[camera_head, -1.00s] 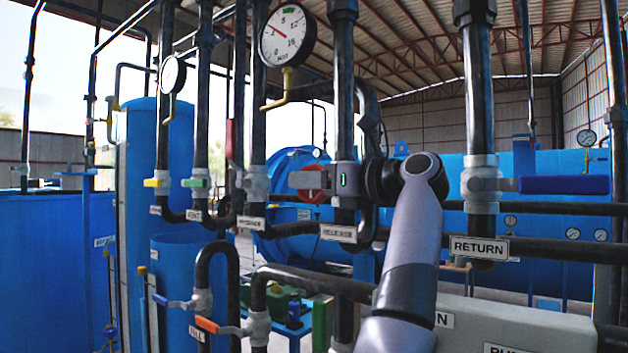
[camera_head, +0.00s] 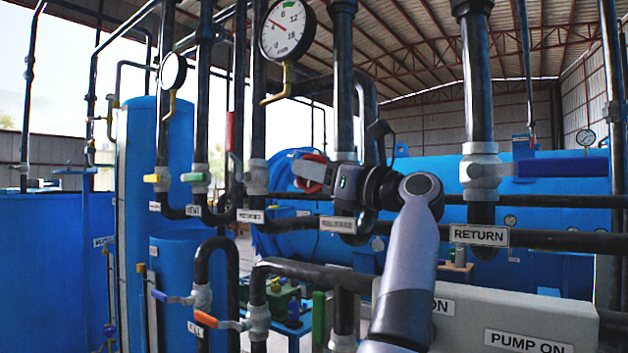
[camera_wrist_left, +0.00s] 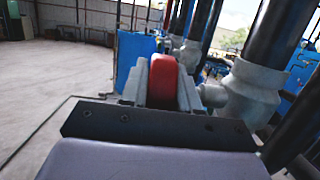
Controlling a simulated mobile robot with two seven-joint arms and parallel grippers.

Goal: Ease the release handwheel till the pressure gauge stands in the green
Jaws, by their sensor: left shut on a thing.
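The red release handwheel (camera_head: 311,173) sits on the pipe above the RELEASE label (camera_head: 338,225) in the head view. My left gripper (camera_head: 306,178) is shut on its rim, and the fingers cover part of it. In the left wrist view the red rim (camera_wrist_left: 163,78) stands between the two grey fingers (camera_wrist_left: 160,88). The white round pressure gauge (camera_head: 287,29) hangs at the top, left of centre. Its red needle points up and left, and a green mark lies near the dial's top. The exact reading is too small to tell. My right gripper is out of view.
A RETURN valve with a blue lever (camera_head: 562,168) is on the right. Dark vertical pipes stand close on both sides of the handwheel. An orange lever (camera_head: 207,320) and a PUMP ON box (camera_head: 470,315) are lower down. Open floor (camera_wrist_left: 50,90) shows in the wrist view.

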